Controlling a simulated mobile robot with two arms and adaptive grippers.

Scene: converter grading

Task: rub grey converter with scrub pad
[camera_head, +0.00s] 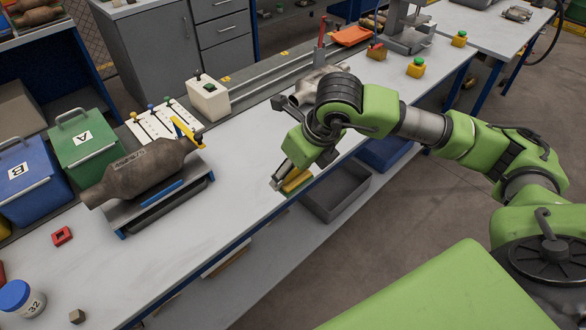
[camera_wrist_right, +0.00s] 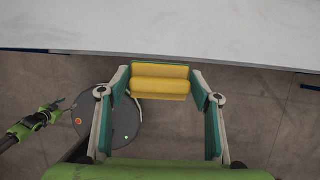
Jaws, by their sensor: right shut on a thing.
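The yellow scrub pad (camera_head: 296,181) is held by my right gripper (camera_head: 283,184) over the front edge of the bench. In the right wrist view the pad (camera_wrist_right: 160,82) sits between the two fingertips, which are shut on it. A brownish-grey converter (camera_head: 140,171) with a marking on its side lies in a blue-edged cradle (camera_head: 160,205), left of my right gripper and apart from it. A lighter grey metal converter (camera_head: 318,80) lies behind my right wrist, partly hidden by it. My left gripper is not in view.
Green bin A (camera_head: 84,140) and blue bin B (camera_head: 30,185) stand behind the cradle. A red block (camera_head: 62,236), a jar marked 32 (camera_head: 22,297) and a small brown cube (camera_head: 77,316) are at the left. The bench top (camera_head: 235,185) between cradle and gripper is clear.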

